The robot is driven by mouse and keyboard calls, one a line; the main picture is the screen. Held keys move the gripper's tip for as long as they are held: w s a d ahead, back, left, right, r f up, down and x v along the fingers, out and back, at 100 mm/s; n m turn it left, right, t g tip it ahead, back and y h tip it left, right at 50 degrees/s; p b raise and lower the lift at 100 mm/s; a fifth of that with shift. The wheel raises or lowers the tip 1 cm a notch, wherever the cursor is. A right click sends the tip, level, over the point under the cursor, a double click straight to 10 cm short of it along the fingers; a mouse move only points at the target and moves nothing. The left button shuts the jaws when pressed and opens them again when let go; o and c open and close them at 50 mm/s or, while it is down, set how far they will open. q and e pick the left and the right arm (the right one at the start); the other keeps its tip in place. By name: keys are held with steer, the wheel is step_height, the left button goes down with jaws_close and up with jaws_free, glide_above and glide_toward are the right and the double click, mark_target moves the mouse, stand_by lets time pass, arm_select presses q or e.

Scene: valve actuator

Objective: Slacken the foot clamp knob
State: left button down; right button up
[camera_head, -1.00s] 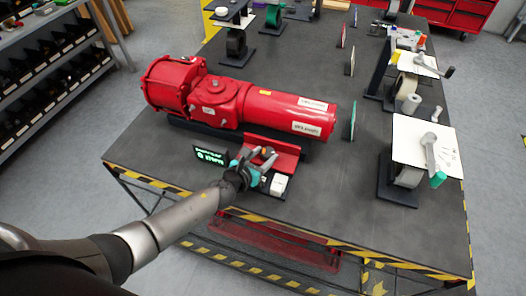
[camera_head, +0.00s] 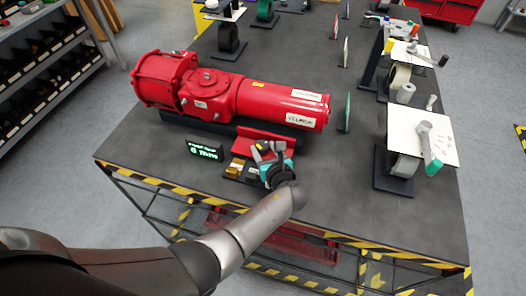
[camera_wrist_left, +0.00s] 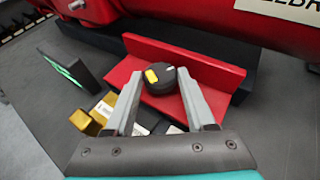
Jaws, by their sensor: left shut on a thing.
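The foot clamp knob (camera_wrist_left: 160,80) is a dark round knob with a yellow patch and a pale line on top. In the left wrist view it stands against the red angled foot bracket (camera_wrist_left: 195,68). My left gripper (camera_wrist_left: 163,84) has one finger on each side of the knob and is shut on it. In the head view my left gripper (camera_head: 267,153) is at the front of the bracket and hides the knob's details. The red valve actuator (camera_head: 235,95) lies behind it. My right gripper is not in view.
A small black display (camera_head: 204,152) with green text stands left of the gripper. A brass block (camera_head: 237,168) sits low between them. Stands with white plates (camera_head: 422,134) are at the right. The table (camera_head: 345,195) is bare right of my gripper.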

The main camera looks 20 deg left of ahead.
arm_select(q)
steer(key=shift+n+g+y, duration=0.3)
steer(key=shift+n+y, duration=0.1)
steer(key=shift+w, duration=0.1)
steer(key=shift+c, duration=1.2)
jaws_free()
steer(key=shift+d+r, duration=0.1)
steer(key=shift+d, duration=0.05)
